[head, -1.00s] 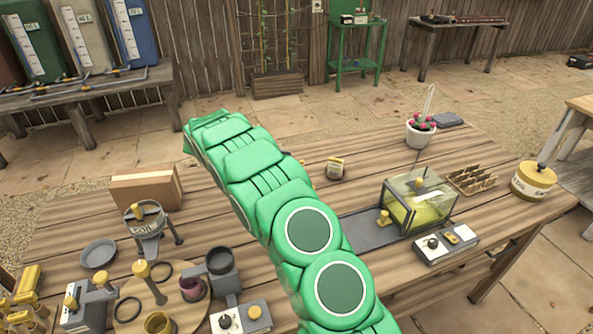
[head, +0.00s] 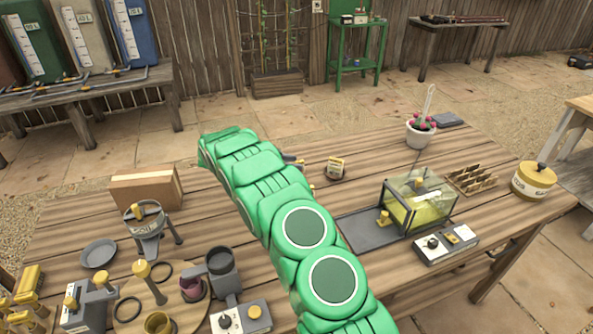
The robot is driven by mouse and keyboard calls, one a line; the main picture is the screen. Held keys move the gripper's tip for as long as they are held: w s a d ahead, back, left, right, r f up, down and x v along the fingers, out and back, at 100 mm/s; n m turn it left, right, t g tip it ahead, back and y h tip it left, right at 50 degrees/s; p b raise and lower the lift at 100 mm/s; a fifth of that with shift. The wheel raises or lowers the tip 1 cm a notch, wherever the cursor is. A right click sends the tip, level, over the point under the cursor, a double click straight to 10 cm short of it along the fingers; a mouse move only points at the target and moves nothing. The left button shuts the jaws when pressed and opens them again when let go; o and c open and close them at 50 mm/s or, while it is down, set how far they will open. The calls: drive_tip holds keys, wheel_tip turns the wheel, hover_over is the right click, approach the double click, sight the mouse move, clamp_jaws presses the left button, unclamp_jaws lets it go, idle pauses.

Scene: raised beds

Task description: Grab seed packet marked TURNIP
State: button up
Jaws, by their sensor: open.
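No label reading TURNIP can be made out. A small cream and dark item with a label (head: 335,168) stands on the wooden table (head: 390,170), just right of my arm; its print is too small to read, and I cannot tell whether it is a seed packet. My green arm reaches from the bottom edge up and left over the table. My gripper is not visible, hidden behind or beyond the arm. Small orange and dark bits show at the arm's right edge, too small to identify.
A glass-sided box (head: 420,202), a control box (head: 445,243), a wooden divider tray (head: 472,180), a yellow canister (head: 533,180) and a potted cactus (head: 420,132) stand at right. A cardboard box (head: 145,190) and a grey tripod device (head: 147,228) stand at left. The table behind the labelled item is clear.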

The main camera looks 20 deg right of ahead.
sight(295, 162)
drive_tip(key=shift+x, duration=1.9)
drive_tip(key=shift+r, duration=0.1)
clamp_jaws()
